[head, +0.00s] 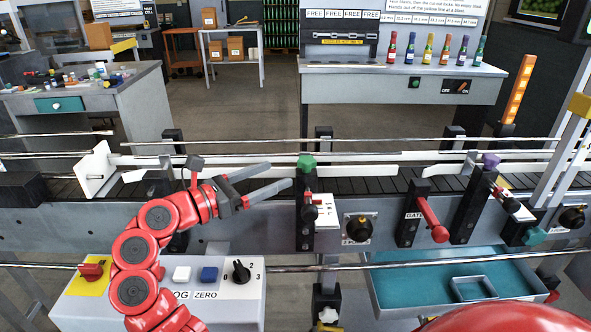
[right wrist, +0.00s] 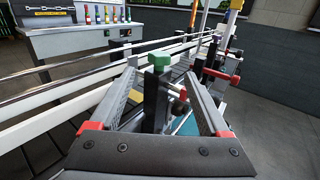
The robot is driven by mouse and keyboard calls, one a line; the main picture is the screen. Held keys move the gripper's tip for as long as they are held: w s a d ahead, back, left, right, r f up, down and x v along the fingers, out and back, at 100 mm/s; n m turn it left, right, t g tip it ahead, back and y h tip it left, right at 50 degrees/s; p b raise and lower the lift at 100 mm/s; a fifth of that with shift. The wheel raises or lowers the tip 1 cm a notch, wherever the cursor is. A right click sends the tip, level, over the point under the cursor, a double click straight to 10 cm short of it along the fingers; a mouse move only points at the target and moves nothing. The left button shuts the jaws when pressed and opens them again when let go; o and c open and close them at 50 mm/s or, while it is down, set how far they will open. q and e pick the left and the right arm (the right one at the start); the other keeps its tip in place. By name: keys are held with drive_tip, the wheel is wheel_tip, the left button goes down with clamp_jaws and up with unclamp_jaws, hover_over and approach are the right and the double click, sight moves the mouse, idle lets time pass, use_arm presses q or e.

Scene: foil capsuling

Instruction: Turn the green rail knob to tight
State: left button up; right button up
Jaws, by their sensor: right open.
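The green knob (head: 306,161) sits on top of a dark upright post at the near side of the conveyor. My right gripper (head: 279,175) is open and empty just left of it, with its fingers pointing towards the post. In the right wrist view the green knob (right wrist: 159,60) shows ahead, in line with the gap between the two spread fingers (right wrist: 161,76). I see no finger touching it. I cannot read the knob's tightness. My left gripper is not in view.
A purple knob (head: 490,160) tops another post to the right. A red-handled gate lever (head: 432,222) and a black dial (head: 358,228) are on the conveyor front. A control box (head: 225,300) and an open teal drawer (head: 430,285) lie below. Metal rails (head: 400,152) run along the belt.

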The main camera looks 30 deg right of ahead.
drive_tip(key=a, duration=0.4)
drive_tip(key=shift+s+a, duration=0.1)
drive_tip(key=shift+a, duration=0.2)
